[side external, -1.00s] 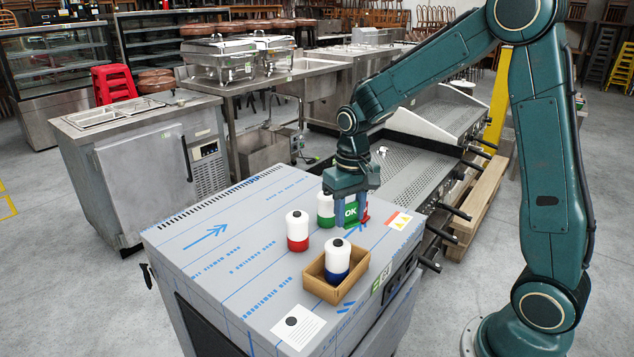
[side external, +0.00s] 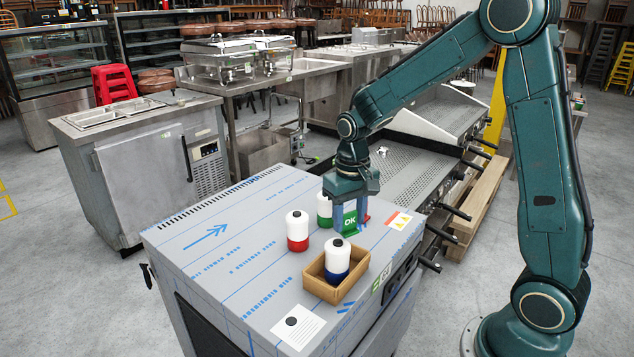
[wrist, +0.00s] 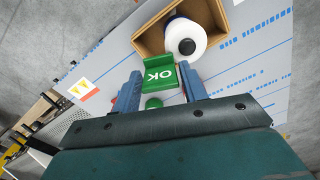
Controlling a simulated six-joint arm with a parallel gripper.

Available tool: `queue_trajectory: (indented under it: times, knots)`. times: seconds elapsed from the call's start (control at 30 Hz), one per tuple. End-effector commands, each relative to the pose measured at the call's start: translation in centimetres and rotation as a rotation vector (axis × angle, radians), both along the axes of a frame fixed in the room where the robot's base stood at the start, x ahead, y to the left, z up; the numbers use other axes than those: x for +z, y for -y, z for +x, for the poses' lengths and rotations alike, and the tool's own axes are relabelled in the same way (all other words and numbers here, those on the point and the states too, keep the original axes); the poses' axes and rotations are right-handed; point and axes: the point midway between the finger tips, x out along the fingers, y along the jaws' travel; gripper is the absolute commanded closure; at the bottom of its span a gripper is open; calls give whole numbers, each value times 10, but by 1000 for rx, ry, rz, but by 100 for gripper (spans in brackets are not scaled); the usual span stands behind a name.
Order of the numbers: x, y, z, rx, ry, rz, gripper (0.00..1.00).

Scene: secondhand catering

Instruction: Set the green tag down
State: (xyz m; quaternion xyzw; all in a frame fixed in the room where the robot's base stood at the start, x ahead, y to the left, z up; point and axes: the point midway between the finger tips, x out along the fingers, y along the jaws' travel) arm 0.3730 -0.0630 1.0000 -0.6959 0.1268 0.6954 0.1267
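The green tag (side external: 350,222), a small stand-up plate marked OK, is between the two fingers of my gripper (side external: 350,214). In the wrist view the tag (wrist: 160,77) lies between the fingertips, with its plate and green foot showing. My gripper (wrist: 160,82) is shut on it, pointing down. The tag's foot is at the top of the blue-lettered steel cabinet (side external: 225,265), seemingly touching it; exact contact is hard to tell. A white bottle with a green band (side external: 324,210) stands just left of the tag, and a red piece shows behind the right finger.
A white bottle with a red band (side external: 297,231) stands to the left. A cardboard tray (side external: 318,285) holds a blue-banded bottle (side external: 337,259). A warning label (side external: 399,221) and a white card (side external: 290,328) lie on the top. The left part of the top is clear.

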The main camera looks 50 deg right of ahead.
Motion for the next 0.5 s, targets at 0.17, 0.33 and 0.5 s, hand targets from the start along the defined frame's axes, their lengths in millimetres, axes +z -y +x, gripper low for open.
queue_trajectory:
  times: [0.17,0.33,0.5]
  knots:
    - [0,0,0,0,0,0,42]
    - [0,0,0,0,0,0,42]
    - [5,0,0,0,1,0,42]
